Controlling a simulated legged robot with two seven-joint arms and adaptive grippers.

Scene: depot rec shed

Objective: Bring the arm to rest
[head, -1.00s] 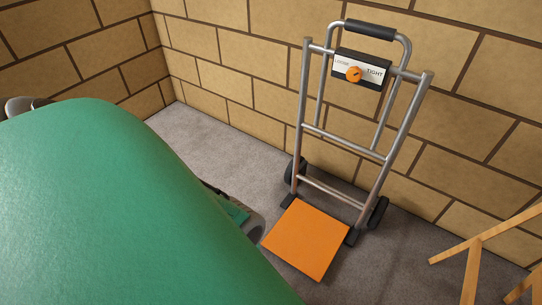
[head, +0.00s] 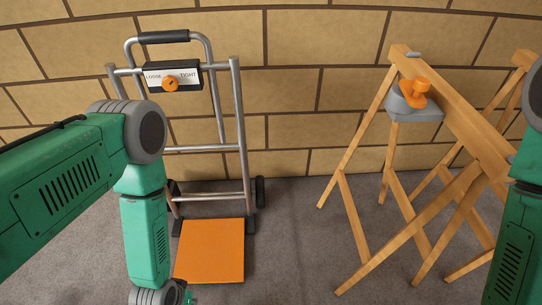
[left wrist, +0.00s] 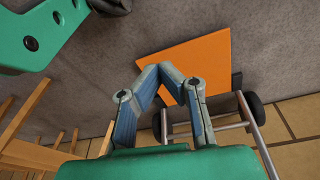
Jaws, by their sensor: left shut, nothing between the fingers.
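My left arm (head: 70,170) comes in from the left in the head view, bends at a grey joint and hangs down in front of the hand truck. Its gripper is mostly below the picture's edge there. In the left wrist view my left gripper (left wrist: 160,72) is shut and empty, its fingertips together over the hand truck's orange plate (left wrist: 190,60), with no contact visible. My right arm (head: 515,235) shows at the right edge of the head view; its gripper is out of frame.
The grey hand truck (head: 238,130) stands against the brick wall, with a LOOSE/TIGHT box (head: 151,78) and orange knob (head: 170,84). A wooden sawhorse (head: 465,125) stands right, bearing a grey piece with an orange top (head: 416,92). Floor between them is clear.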

